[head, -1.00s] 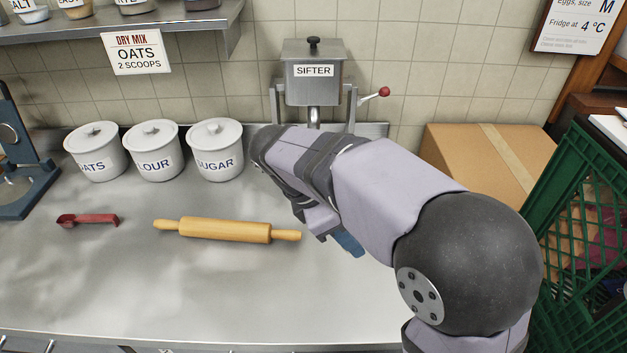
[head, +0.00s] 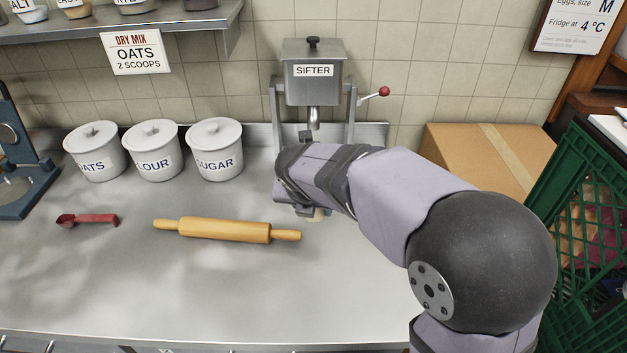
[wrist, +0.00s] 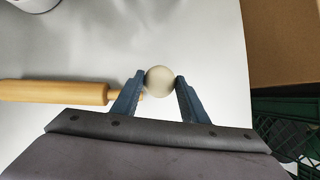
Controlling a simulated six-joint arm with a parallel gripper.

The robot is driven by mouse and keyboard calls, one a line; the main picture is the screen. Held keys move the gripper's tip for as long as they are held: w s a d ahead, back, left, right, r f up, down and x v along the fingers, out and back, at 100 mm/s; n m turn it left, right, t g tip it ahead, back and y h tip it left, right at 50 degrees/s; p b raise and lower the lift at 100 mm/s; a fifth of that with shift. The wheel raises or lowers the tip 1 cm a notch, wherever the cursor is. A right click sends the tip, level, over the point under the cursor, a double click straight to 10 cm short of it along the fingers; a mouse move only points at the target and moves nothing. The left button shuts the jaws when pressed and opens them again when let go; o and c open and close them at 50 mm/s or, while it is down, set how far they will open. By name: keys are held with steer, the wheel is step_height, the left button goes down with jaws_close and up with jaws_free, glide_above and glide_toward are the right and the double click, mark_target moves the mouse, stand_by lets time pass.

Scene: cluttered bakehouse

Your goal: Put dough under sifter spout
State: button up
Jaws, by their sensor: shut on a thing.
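The dough is a pale round ball (wrist: 160,81) between the two blue fingertips of my gripper (wrist: 161,83) in the wrist view. My gripper is shut on it. In the head view only a small pale part of the dough (head: 316,215) shows below my wrist, which hides most of the fingers. The sifter (head: 313,80) is a grey metal hopper on a stand against the wall. Its spout (head: 314,119) points down, behind and above my wrist. The sifter's base and the counter directly under the spout are hidden by my arm.
A rolling pin (head: 225,230) lies left of my gripper, and a red scoop (head: 88,219) lies farther left. Three white canisters (head: 215,150) stand at the back. A cardboard box (head: 480,160) and a green crate (head: 580,240) stand at the right. The front counter is clear.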

steer(key=shift+n, duration=0.3)
steer(key=w+p, duration=0.8)
steer(key=w, duration=1.2)
steer(key=shift+s+f+p, duration=0.15)
steer(key=shift+f+p, duration=0.4)
steer(key=shift+f, duration=1)
steer(key=shift+s+f+p, duration=0.1)
steer(key=shift+f+p, duration=0.45)
steer(key=shift+f, duration=1)
steer(key=shift+w+f+p, duration=0.1)
steer(key=shift+w+p, duration=0.05)
steer(key=shift+p, duration=0.15)
steer(key=shift+f, duration=0.3)
steer(key=shift+f, duration=0.15)
steer(key=o, duration=0.8)
